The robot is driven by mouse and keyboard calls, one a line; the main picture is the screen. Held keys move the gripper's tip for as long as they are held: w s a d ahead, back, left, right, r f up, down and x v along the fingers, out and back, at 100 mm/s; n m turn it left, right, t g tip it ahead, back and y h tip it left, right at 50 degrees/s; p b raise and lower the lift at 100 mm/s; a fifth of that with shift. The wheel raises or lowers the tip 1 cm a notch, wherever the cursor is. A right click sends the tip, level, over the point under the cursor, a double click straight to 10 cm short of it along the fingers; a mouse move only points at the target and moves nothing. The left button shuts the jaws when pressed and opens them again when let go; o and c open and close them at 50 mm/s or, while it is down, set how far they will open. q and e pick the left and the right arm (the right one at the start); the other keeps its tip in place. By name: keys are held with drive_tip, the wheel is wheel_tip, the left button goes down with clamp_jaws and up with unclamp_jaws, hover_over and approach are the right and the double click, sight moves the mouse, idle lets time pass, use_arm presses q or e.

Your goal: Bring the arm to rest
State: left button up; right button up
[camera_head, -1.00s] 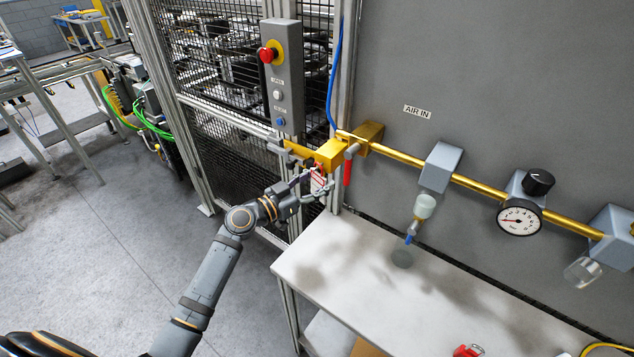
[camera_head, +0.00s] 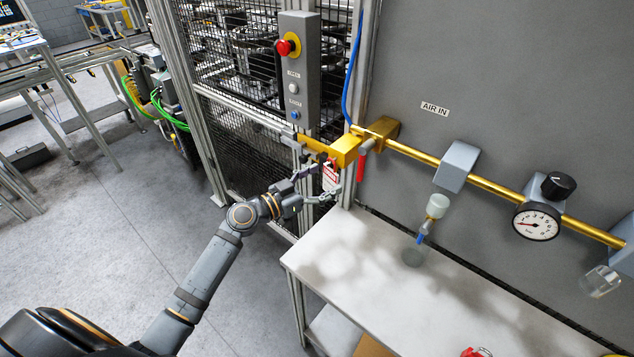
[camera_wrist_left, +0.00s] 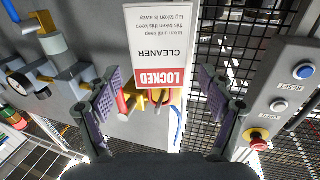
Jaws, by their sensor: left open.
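My left gripper (camera_head: 324,182) is open, in front of the yellow valve block (camera_head: 345,150) on the brass air pipe. A white and red tag (camera_head: 331,174) reading LOCKED and CLEANER hangs below the block. In the left wrist view the tag (camera_wrist_left: 158,45) appears upside down, beyond the spread purple-padded fingers (camera_wrist_left: 160,75). Nothing is gripped between them. A red handle (camera_head: 361,166) hangs beside the block, to the right of the tag. My right gripper is not in view.
A grey control box (camera_head: 300,70) with a red stop button is above the gripper. A white table (camera_head: 400,285) stands below right. A pressure gauge (camera_head: 536,222) and filter cups hang along the pipe. Mesh fencing (camera_head: 235,140) is behind; open floor (camera_head: 130,220) lies left.

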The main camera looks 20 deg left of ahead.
use_arm(q)
drive_tip(key=v, duration=0.5)
